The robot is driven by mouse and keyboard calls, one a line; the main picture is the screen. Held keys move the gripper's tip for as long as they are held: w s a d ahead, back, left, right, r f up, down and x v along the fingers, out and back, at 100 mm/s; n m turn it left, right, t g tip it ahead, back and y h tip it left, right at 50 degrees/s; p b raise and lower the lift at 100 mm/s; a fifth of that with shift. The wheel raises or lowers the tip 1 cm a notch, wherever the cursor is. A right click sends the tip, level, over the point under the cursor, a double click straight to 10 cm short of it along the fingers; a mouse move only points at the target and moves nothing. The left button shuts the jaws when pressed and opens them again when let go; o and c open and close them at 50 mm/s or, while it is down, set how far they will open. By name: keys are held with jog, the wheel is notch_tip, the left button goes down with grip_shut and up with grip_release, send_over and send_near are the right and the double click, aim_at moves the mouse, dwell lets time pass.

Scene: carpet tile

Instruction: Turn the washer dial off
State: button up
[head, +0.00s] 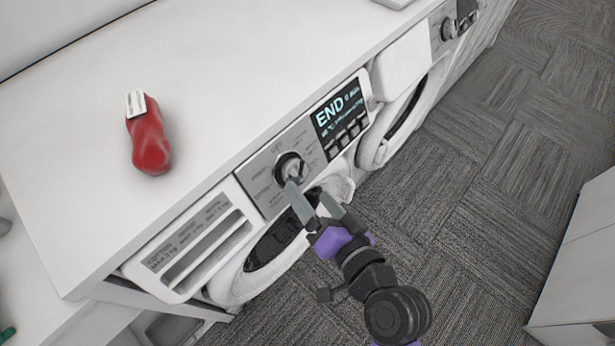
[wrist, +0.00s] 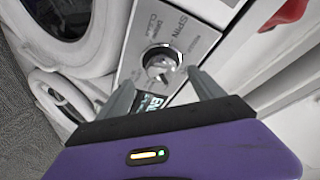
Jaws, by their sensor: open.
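The washer dial (head: 289,168) is a round silver knob on the washer's grey control panel, left of a lit display (head: 340,110) that reads END. In the wrist view the dial (wrist: 160,64) lies ahead of the fingers, between their lines. My gripper (head: 313,193) is open, with its fingers pointing at the panel. In the head view the left fingertip is very close to the dial's lower edge; I cannot tell whether it touches. In the wrist view my gripper (wrist: 160,88) shows nothing between its fingers.
A detergent drawer (head: 200,245) is left of the dial, and the round washer door (head: 270,250) is below. A red bottle (head: 150,143) lies on the white countertop (head: 230,60). A second washer (head: 405,110) stands to the right. Carpet floor (head: 480,200) is open in front.

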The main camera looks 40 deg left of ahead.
aim_at(298, 180)
jog(key=shift+p+x, duration=0.35)
jog(key=shift+x, duration=2.65)
jog(key=c, duration=1.4)
jog(key=shift+f+b, duration=0.1)
jog(key=shift+b, duration=0.35)
